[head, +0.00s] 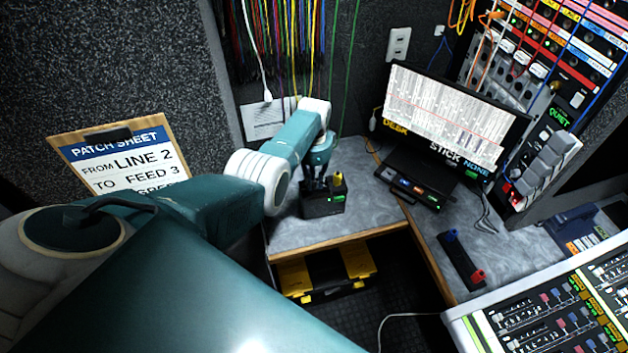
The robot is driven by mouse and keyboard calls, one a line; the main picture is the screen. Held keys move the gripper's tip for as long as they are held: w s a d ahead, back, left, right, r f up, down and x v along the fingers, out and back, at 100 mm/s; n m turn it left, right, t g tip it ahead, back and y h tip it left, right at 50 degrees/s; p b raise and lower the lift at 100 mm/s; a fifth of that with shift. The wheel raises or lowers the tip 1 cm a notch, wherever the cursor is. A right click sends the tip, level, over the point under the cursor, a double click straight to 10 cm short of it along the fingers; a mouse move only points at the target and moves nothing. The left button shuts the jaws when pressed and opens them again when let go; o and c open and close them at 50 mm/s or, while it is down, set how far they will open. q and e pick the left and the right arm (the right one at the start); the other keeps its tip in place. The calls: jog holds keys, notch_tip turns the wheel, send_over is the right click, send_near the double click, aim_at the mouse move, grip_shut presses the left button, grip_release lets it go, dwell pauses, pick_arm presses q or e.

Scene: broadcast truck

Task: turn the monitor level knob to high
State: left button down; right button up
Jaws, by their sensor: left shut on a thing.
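A small black box (323,206) with a lit green display stands on the grey counter at the back, left of the monitor. A yellow part (338,181) sticks up at its right side. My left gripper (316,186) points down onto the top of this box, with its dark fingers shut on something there. It appears to be the monitor level knob, which the fingers mostly hide. I cannot read the knob's setting. My right gripper is not in view.
A monitor (447,118) and a black button unit (415,188) stand right of the box. A patch sheet clipboard (118,160) is at the left. Cables hang behind the arm. A mixing console (545,310) fills the lower right. A yellow-black case (325,277) sits under the counter.

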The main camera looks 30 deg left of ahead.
aim_at(314, 183)
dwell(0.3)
pick_arm(q)
jog(key=c, duration=1.6)
grip_release()
jog(key=shift+r, duration=0.1)
notch_tip(314, 183, up, 12)
jog(key=shift+f, duration=0.1)
